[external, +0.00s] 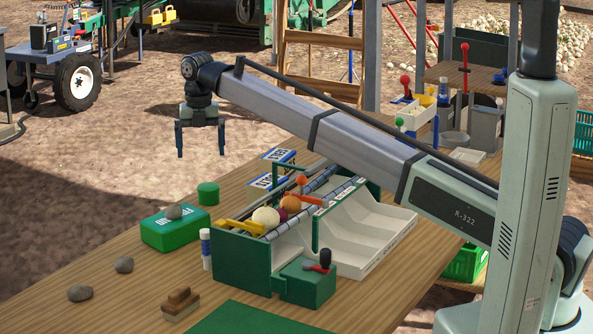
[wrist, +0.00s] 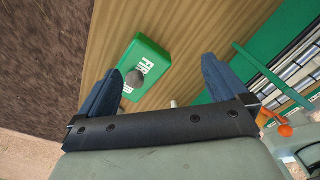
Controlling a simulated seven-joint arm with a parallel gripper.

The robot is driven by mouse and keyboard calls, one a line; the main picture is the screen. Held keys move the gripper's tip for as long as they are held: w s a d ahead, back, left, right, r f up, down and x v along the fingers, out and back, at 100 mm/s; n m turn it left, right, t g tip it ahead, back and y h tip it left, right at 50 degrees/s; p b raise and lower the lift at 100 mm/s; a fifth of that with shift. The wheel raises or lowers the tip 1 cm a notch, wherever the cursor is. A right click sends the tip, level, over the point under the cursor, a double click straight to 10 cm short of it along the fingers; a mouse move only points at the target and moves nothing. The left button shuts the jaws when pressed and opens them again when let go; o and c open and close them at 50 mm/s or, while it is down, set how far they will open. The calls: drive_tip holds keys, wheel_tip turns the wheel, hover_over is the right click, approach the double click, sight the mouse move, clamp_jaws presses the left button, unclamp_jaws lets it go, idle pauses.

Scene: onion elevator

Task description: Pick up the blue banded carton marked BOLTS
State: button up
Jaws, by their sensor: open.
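A carton with blue bands and a white marked face (external: 268,181) lies on the table at the far side of the sorting machine. Another blue-and-white marked face (external: 279,155) shows just behind it; I cannot tell whether it is the same carton. The lettering is too small to read surely, and the machine hides part of it. My gripper (external: 200,148) is open and empty, pointing down, high and to the left of the carton. In the wrist view my gripper (wrist: 160,74) has both fingers apart, and the carton does not show there.
A green first-aid box (external: 171,234) with a grey stone on top lies on the table; it also shows in the wrist view (wrist: 153,60). The green-and-white machine (external: 240,257) holds onions and rollers. A green cylinder (external: 208,193) stands nearby. Loose stones lie front left.

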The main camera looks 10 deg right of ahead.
drive_tip(key=w+d+f+m, duration=0.1)
drive_tip(key=w+d, duration=0.3)
drive_tip(key=d, duration=0.3)
drive_tip(key=w+d+m, duration=0.1)
drive_tip(key=w+d, duration=0.2)
drive_tip(key=d, duration=0.3)
drive_tip(key=m, duration=0.6)
hover_over(267, 180)
drive_tip(key=f, duration=0.2)
wheel_tip(267, 180, down, 13)
drive_tip(key=shift+s+f, duration=0.1)
drive_tip(key=shift+f, duration=0.1)
drive_tip(key=shift+c, duration=0.5)
drive_tip(key=c, duration=1)
drive_tip(key=shift+r, duration=0.15)
